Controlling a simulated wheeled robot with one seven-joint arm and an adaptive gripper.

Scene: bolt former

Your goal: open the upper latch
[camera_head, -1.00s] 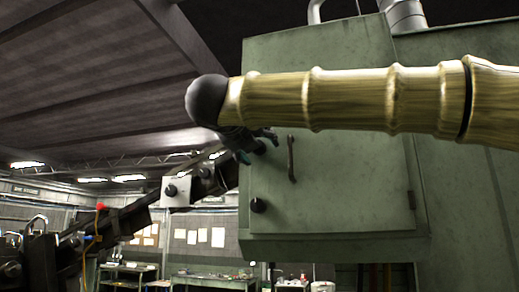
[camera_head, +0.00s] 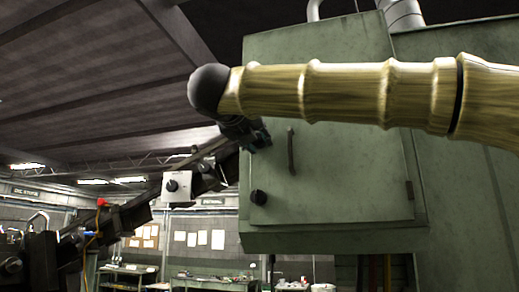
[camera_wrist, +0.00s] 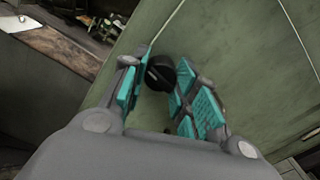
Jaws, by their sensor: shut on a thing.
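The upper latch is a round black knob (camera_wrist: 160,72) on the green cabinet door (camera_head: 345,185). In the wrist view it sits between the two teal-padded fingers of my gripper (camera_wrist: 164,68), near their tips. My gripper is shut on it, with the right finger against its side. In the head view my gripper (camera_head: 258,137) is at the door's upper left edge and hides the upper latch. The lower latch (camera_head: 258,197), a similar black knob, is in plain view below. The door looks closed.
A dark vertical handle (camera_head: 291,151) stands on the door just right of my gripper. A hinge (camera_head: 409,190) shows at the door's right edge. Benches (camera_head: 215,281) stand far behind at the lower left.

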